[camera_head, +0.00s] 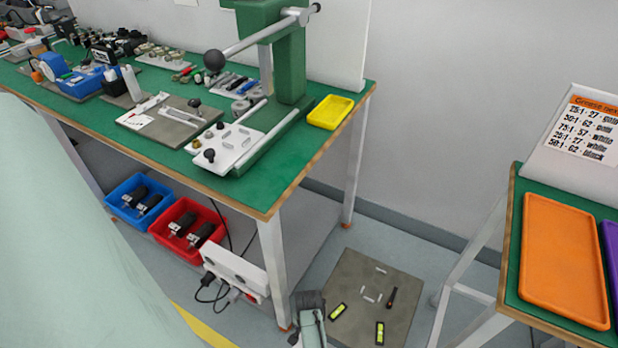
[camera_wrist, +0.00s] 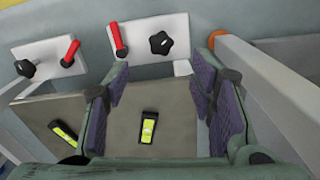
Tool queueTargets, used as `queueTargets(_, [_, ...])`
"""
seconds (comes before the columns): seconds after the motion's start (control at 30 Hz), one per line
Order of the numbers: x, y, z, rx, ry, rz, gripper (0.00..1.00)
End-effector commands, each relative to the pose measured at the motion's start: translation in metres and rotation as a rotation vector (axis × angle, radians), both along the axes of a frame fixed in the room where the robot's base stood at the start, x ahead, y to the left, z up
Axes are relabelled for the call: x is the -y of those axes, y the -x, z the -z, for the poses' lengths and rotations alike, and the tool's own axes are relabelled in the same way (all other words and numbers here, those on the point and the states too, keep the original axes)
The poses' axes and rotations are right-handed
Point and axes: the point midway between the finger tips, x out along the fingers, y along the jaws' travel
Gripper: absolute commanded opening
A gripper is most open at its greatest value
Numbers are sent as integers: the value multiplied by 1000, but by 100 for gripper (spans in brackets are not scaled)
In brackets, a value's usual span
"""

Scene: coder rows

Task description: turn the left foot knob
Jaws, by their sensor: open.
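In the wrist view, two black star-shaped knobs sit on white plates: one knob (camera_wrist: 25,68) on the left plate (camera_wrist: 48,53), the other (camera_wrist: 161,43) on the right plate (camera_wrist: 137,30). Each plate also carries a red lever. By picture position the left one is the left foot knob, but no label shows. My gripper (camera_wrist: 160,100) is open and empty. The right knob appears ahead between its fingers, apart from them; the left knob is outside the left finger. In the head view my gripper (camera_head: 310,315) is low beside the bench leg; I cannot make out the knobs there.
A grey mat (camera_head: 345,275) on the floor holds two yellow-green levels (camera_head: 338,311) and a small dark tool with red. The green bench (camera_head: 320,150) stands left, with a bench leg (camera_head: 272,260) close by. Another table with an orange tray (camera_head: 562,260) stands right.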

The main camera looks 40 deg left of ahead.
Motion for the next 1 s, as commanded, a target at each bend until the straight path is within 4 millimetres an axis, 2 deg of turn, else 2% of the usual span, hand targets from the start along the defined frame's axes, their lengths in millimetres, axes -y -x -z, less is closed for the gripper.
queueTargets(0.3, [-1, 0, 62, 0, 0, -3, 51])
queueTargets(0.5, [-1, -1, 86, 2, -3, -1, 51])
queueTargets(0.9, [-1, -1, 92, 3, -4, -2, 51])
queueTargets(1.0, [-1, -1, 92, 3, -4, -2, 44])
